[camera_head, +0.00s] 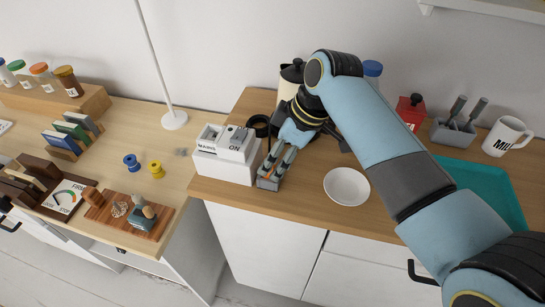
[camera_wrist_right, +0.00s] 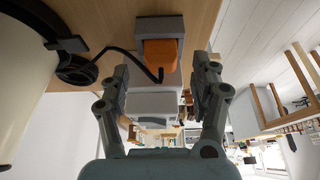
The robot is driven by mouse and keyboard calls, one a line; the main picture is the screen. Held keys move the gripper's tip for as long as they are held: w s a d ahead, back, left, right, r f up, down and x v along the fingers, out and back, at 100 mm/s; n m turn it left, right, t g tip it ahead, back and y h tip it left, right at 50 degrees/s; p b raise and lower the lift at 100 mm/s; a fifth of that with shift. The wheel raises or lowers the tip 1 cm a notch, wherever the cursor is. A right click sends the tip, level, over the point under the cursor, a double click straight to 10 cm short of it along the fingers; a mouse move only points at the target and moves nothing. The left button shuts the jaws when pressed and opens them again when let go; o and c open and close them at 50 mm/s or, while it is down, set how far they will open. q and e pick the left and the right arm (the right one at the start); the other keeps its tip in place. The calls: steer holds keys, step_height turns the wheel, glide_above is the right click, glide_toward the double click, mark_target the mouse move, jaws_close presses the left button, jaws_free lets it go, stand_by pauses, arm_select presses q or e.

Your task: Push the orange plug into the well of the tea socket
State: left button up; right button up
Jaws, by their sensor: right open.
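The orange plug (camera_wrist_right: 160,58) shows in the wrist view, against a grey block (camera_wrist_right: 160,27) that looks like the tea socket. I cannot tell how deep the plug sits in it. A black cord runs from the plug toward the kettle base at left. My right gripper (camera_wrist_right: 161,75) is open, one finger to each side of the plug, with gaps showing. In the head view the right gripper (camera_head: 277,163) reaches down over the grey socket (camera_head: 268,183) near the counter's front edge. No orange shows there; the gripper seems to hide the plug. My left gripper is not in view.
The white mains box (camera_head: 226,155) stands just left of the socket. The kettle (camera_head: 291,78) is behind my gripper. A white saucer (camera_head: 346,186) lies to the right, with a teal tray (camera_head: 484,190) and a mug (camera_head: 508,137) beyond. The counter edge is close in front.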

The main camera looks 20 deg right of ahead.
steer(key=shift+w+a+f, duration=0.15)
steer(key=shift+a+f, duration=0.05)
steer(key=shift+f, duration=0.45)
steer(key=shift+w+a+f, duration=0.1)
steer(key=shift+a+f, duration=0.1)
steer(key=shift+f, duration=0.4)
steer(key=c, duration=0.6)
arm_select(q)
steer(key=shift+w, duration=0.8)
arm_select(e)
steer(key=c, duration=0.6)
